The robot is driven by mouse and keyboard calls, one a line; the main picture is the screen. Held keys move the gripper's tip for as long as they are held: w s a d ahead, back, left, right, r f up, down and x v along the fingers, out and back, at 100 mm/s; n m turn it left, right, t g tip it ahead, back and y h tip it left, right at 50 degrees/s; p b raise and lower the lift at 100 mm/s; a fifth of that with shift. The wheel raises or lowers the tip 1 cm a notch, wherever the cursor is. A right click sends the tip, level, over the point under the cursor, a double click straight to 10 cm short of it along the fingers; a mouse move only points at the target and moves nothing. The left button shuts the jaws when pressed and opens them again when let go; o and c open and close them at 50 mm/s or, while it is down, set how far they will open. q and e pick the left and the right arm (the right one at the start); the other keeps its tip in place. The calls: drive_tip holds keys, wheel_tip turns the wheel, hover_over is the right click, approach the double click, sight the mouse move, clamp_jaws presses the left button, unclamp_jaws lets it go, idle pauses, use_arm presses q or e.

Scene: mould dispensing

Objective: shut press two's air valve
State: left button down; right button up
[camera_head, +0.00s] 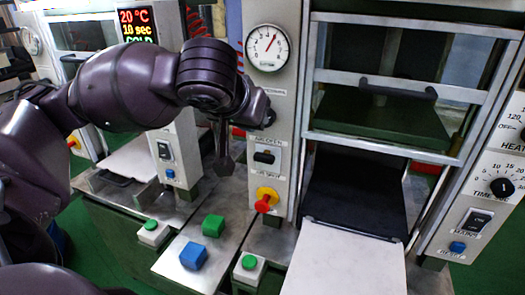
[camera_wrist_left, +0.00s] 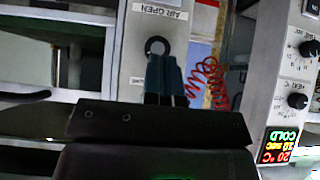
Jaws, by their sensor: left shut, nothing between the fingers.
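Press two's air valve (camera_head: 264,157) is a small dark handle on a pale plate, on the grey post under the round gauge (camera_head: 268,47). A label above it reads AIR OPEN and one below seems to read AIR SHUT. I cannot tell its setting for sure. My left gripper (camera_head: 224,168) points down just left of the post, shut and empty, apart from the valve in the head view. In the left wrist view its fingers (camera_wrist_left: 165,75) show in front of a labelled plate with a round dark knob (camera_wrist_left: 157,46), partly covering it. My right gripper is not in view.
A red knob on a yellow base (camera_head: 267,198) sits below the valve. Green buttons (camera_head: 249,262) and a blue block (camera_head: 194,255) and green block (camera_head: 213,225) are on the benches. The press's pale tray (camera_head: 345,262) juts out at right. Red coiled hoses (camera_wrist_left: 208,80) hang behind.

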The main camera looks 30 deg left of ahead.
use_arm(q)
drive_tip(key=b, duration=0.1)
hover_over(265, 155)
drive_tip(key=s, duration=0.3)
wheel_tip(265, 155, down, 7)
drive_tip(key=f, duration=0.3)
drive_tip(key=shift+w+d+b, duration=0.3)
drive_tip(key=shift+w+b, duration=0.05)
drive_tip(key=shift+w, duration=0.05)
drive_tip(key=shift+f, duration=0.55)
